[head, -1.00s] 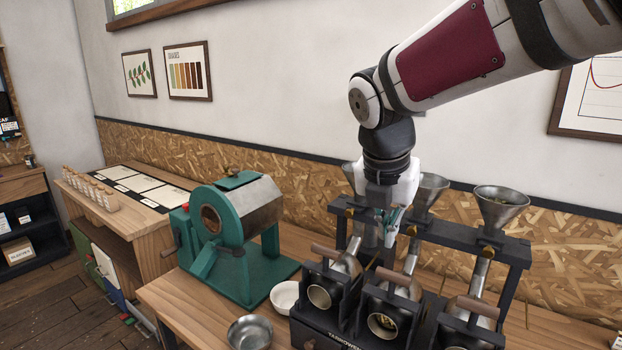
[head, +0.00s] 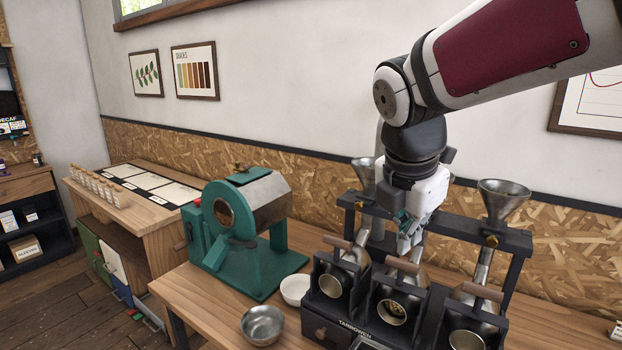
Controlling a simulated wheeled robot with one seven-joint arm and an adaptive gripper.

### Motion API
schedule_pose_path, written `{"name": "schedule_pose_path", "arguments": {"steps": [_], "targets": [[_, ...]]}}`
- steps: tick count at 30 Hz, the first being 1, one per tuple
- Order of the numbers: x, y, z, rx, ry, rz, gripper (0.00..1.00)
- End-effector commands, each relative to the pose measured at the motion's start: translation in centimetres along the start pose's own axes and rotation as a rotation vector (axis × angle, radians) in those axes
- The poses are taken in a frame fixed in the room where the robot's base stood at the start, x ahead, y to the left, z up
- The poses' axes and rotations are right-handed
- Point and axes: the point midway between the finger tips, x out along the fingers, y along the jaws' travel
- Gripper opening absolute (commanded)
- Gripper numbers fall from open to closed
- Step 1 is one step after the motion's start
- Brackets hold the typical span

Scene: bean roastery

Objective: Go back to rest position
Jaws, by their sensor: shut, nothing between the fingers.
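My gripper (head: 404,244) points down in front of the black funnel rack, just above the middle chamber of the sample roaster (head: 390,312). Its fingers are close together with nothing visible between them. My gripper hides the middle funnel. The left funnel (head: 364,174) is partly covered by my arm, and the right funnel (head: 503,200) is in clear view. The three metal drums sit in the black housings below, with wooden handles above them. The middle drum (head: 392,312) shows some beans inside.
A green drum roaster (head: 240,235) stands left on the wooden bench. A white bowl (head: 296,289) and a metal bowl (head: 262,324) sit between it and the sample roaster. A side counter (head: 150,226) bears a row of small jars. The wall is close behind.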

Motion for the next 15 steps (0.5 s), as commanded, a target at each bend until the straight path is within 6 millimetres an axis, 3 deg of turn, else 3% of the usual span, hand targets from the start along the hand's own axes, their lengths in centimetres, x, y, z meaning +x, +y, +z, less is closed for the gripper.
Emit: {"name": "schedule_pose_path", "arguments": {"steps": [8, 15], "targets": [[-1.4, -4.5, -0.6, 0.533, 0.009, 0.038, 0.0], [-1.9, -9.8, -2.1, 1.232, 0.077, 0.085, 0.0]]}}
